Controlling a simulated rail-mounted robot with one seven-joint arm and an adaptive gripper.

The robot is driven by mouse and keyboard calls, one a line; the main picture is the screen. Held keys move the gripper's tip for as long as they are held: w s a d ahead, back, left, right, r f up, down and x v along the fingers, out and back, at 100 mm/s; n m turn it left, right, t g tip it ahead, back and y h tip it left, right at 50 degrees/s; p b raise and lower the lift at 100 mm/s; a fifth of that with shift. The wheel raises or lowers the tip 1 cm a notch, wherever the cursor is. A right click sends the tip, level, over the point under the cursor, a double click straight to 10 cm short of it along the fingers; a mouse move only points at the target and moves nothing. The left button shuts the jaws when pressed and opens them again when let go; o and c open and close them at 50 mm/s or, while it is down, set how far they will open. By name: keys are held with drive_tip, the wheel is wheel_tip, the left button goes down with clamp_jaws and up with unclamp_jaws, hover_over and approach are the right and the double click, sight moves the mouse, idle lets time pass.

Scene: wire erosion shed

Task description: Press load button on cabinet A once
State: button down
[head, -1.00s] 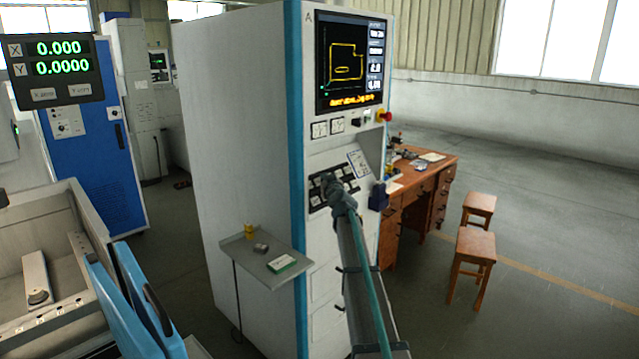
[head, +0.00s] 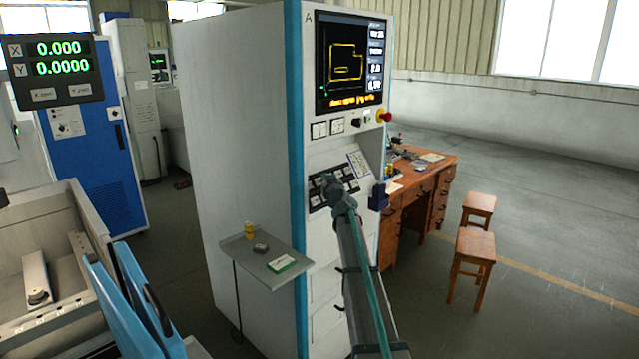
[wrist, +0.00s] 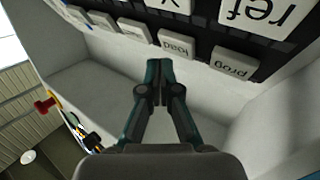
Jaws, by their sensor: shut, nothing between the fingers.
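Cabinet A (head: 240,130) is a tall white cabinet with a blue edge strip, a lit screen and a sloped black button panel (head: 318,199). In the wrist view the panel shows upside down. The white load button (wrist: 176,45) carries its label, and the prog button (wrist: 230,60) is to its right. My gripper (wrist: 158,64) is shut and empty. Its tips appear just below and slightly left of the load button in that picture; I cannot tell whether they touch anything. In the head view my gripper (head: 329,184) is at the panel and hides some of the buttons.
A red emergency knob (head: 384,116) sticks out at the cabinet's right edge. A small shelf (head: 240,250) with small items juts from its left front. A wooden desk (head: 440,170) and two stools stand behind at the right. Open floor lies at the far right.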

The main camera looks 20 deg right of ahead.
drive_tip(key=shift+f, duration=0.1)
drive_tip(key=shift+w+a+f+b, duration=0.15)
drive_tip(key=shift+w+b, duration=0.15)
drive_tip(key=shift+b, duration=0.2)
drive_tip(key=shift+w+a+f+b, duration=0.15)
drive_tip(key=shift+w+f+b, duration=0.1)
drive_tip(key=shift+w+b, duration=0.05)
idle(0.6)
drive_tip(key=shift+s, duration=0.1)
idle(0.3)
drive_tip(key=shift+s+d+r+b, duration=0.3)
drive_tip(key=shift+s+r, duration=0.2)
drive_tip(key=shift+s, duration=0.1)
drive_tip(key=s+r, duration=0.1)
drive_tip(key=s+d+r+b, duration=0.1)
drive_tip(key=s+r, duration=0.1)
drive_tip(key=shift+s+d, duration=0.25)
drive_tip(key=shift+d, duration=0.1)
idle(0.9)
